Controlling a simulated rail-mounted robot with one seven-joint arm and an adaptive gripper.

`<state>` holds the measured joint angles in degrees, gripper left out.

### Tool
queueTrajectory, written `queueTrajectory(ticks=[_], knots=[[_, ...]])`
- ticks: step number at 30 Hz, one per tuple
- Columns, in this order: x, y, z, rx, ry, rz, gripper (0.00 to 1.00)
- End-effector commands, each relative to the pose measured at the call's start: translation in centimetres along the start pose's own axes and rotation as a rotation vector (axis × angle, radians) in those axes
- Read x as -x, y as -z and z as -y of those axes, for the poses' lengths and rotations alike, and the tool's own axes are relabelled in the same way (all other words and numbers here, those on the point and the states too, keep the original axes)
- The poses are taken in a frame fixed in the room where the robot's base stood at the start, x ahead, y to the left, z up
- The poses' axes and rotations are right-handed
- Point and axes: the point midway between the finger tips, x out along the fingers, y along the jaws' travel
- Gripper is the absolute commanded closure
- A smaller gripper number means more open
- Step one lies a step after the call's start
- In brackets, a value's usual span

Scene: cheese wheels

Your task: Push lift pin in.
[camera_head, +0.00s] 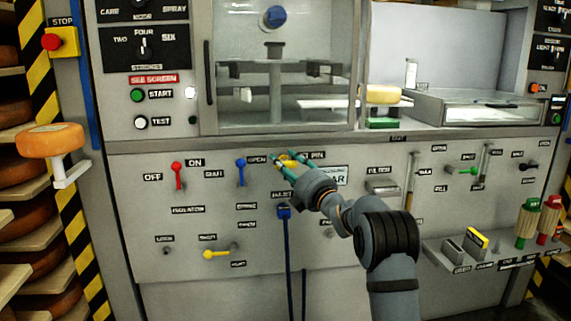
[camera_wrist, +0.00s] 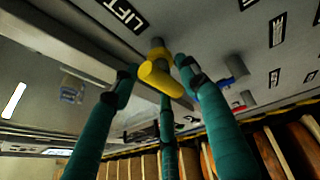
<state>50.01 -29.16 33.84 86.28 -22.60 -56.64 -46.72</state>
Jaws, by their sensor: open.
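The yellow lift pin (camera_head: 287,161) sticks out of the front panel near the label ending in "PIN", partly hidden by my gripper. In the wrist view the pin (camera_wrist: 161,76) shows as a yellow bar with a rounded end, beside the "LIFT" label (camera_wrist: 124,13). My gripper (camera_head: 286,157) is at the pin, with its teal fingers open. In the wrist view my gripper's fingers (camera_wrist: 158,80) are spread around the pin, with tips close to it. I cannot tell whether any finger touches it.
A blue lever (camera_head: 240,170) and a red lever (camera_head: 178,175) stand left of my gripper. A blue plug with a cable (camera_head: 284,212) hangs just below. A cheese wheel (camera_head: 50,140) sits on a bracket at far left. Handles (camera_head: 382,185) and a green lever (camera_head: 463,170) are to the right.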

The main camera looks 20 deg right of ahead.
Motion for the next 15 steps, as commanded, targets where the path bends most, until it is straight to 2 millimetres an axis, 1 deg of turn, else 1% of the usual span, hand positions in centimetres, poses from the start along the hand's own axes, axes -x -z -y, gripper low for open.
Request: queueTrajectory(ticks=[5,15], knots=[[0.01,0.00,0.01,0.000,0.000,0.000,0.56],[0.03,0.00,0.00,0.001,0.000,0.000,0.75]])
